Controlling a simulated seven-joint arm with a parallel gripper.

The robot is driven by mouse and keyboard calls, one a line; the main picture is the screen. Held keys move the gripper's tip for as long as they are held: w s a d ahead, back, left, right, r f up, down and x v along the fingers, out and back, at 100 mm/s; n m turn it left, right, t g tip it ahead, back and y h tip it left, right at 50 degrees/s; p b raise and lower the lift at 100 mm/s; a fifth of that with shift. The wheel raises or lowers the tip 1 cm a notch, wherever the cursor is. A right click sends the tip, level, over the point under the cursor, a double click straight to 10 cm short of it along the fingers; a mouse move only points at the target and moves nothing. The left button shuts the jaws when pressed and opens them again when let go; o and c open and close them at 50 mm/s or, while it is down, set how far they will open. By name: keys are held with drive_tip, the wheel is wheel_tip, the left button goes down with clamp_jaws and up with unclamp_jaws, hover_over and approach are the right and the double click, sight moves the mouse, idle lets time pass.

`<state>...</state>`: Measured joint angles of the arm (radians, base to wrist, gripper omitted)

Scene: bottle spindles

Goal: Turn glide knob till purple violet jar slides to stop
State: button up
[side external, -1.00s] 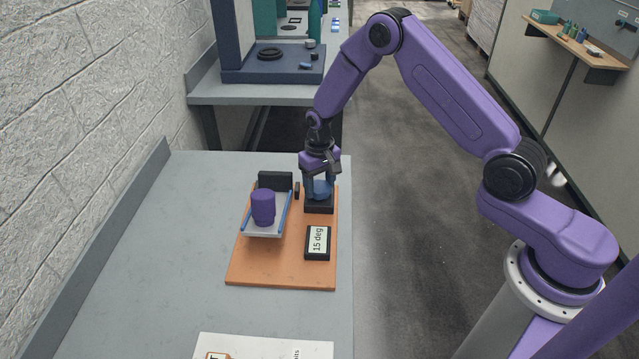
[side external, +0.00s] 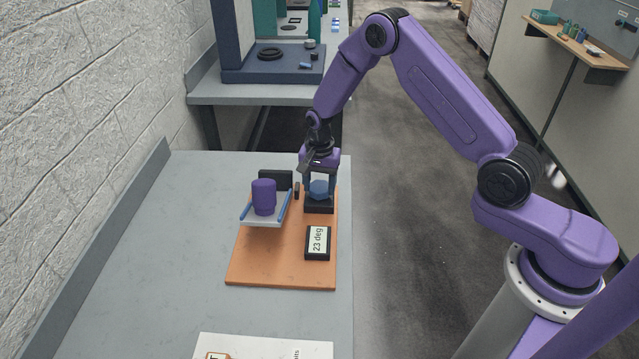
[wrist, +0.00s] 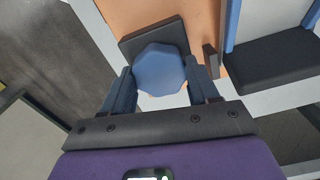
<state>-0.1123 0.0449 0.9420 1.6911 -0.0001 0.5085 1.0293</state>
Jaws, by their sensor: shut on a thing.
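The purple violet jar (side external: 264,197) stands upright on a pale tilting tray with blue side rails (side external: 262,222), apart from the black stop block (side external: 275,180) behind it. The blue faceted glide knob (side external: 319,189) sits on a black base (side external: 319,206) to the right of the tray. My gripper (side external: 319,184) is shut on the knob from above. In the wrist view the knob (wrist: 159,69) is between my two fingers. The jar is not in the wrist view.
An orange board (side external: 270,272) carries the tray, knob and display on the grey table (side external: 150,270). A small black post (side external: 297,190) stands between tray and knob. A printed sheet (side external: 265,347) lies at the front. The left of the table is clear.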

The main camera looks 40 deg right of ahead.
sight(320, 186)
drive_tip(key=shift+m, duration=0.5)
drive_tip(key=o, duration=1.1)
drive_tip(key=shift+c, duration=0.2)
drive_tip(key=shift+r, duration=0.1)
wheel_tip(320, 186, up, 17)
drive_tip(key=shift+r, duration=0.15)
